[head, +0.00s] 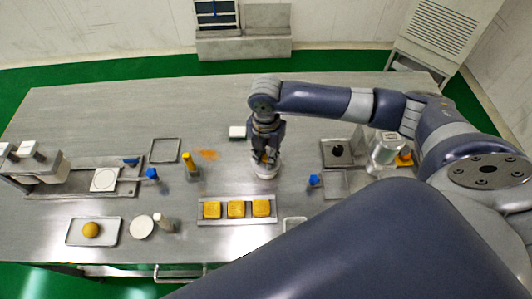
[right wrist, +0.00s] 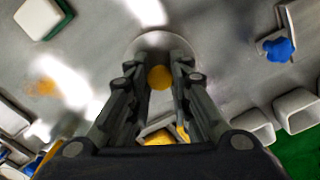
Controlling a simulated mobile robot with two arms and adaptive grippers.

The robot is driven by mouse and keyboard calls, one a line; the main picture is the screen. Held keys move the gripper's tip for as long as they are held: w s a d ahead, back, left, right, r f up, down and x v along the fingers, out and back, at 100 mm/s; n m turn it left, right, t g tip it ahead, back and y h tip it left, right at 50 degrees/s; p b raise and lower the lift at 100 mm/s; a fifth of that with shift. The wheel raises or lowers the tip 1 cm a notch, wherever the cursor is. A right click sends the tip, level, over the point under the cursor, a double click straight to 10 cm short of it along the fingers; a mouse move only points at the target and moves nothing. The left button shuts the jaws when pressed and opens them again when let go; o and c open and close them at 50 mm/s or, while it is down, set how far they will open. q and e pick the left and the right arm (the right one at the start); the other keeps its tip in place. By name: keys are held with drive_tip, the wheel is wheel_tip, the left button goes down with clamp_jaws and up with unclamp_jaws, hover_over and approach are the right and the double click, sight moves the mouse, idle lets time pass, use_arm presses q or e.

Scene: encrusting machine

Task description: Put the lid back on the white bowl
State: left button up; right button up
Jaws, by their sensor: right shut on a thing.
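My right gripper (head: 264,160) is near the middle of the table, pointing down. In the right wrist view its fingers (right wrist: 158,70) are shut on a round yellow knob (right wrist: 160,78), which appears to be the handle of the lid. A pale round rim (right wrist: 150,38) shows just beyond the fingertips. In the head view a small white round piece (head: 265,173) sits directly under the gripper. I cannot tell whether it is the lid, the white bowl or both together, because the fingers cover most of it. My left gripper is not in view.
A tray with yellow square blocks (head: 236,209) lies just in front of the gripper. A blue-topped item (head: 314,181) stands to the right. A white block (head: 237,132) lies behind left. A white disc (head: 142,227) and a tray with a yellow ball (head: 91,230) are at front left.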

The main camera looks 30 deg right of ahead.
idle(0.4)
drive_tip(key=o, duration=1)
drive_tip(key=o, duration=0.5)
drive_tip(key=shift+r+p, duration=3.55)
drive_tip(key=shift+p, duration=0.6)
drive_tip(key=shift+c, duration=0.3)
